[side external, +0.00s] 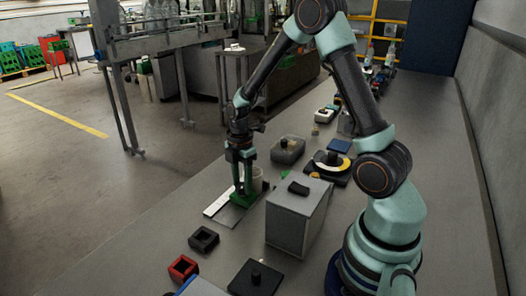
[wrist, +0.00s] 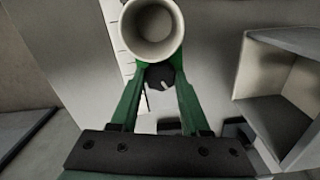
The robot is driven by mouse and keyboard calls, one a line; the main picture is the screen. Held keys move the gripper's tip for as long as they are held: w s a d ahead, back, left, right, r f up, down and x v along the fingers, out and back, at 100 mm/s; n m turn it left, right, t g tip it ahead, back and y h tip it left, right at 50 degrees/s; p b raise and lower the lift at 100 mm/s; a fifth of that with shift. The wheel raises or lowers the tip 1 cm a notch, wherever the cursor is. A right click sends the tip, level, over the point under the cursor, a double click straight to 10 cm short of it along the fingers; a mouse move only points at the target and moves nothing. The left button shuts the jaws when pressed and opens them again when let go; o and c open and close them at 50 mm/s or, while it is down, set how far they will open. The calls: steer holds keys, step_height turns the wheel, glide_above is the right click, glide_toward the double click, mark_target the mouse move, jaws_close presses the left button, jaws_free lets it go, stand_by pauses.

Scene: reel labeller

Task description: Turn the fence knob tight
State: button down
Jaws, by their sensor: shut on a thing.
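The fence knob (wrist: 160,78) is a dark round knob with a pale pointer line, between my fingertips in the wrist view. My gripper (wrist: 159,75) has green fingers shut on the knob from both sides. In the side view my gripper (side external: 243,192) reaches straight down to the labeller, and its fingers and green parts hide the knob. A cream hollow cylinder (wrist: 152,28) stands just beyond the knob, close to the fingertips; it shows partly behind the fingers in the side view (side external: 258,181). A pale strip with scale marks (side external: 218,202) lies beside them.
A grey box (side external: 292,224) with a black block on top stands close to the right of my gripper; its open side shows in the wrist view (wrist: 285,85). A grey tub (side external: 288,150) stands behind. Black (side external: 204,239) and red (side external: 183,268) square holders lie in front.

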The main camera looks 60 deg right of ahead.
steer(key=m, duration=0.3)
steer(key=shift+m, duration=2.1)
steer(key=shift+c, duration=1.9)
jaws_free()
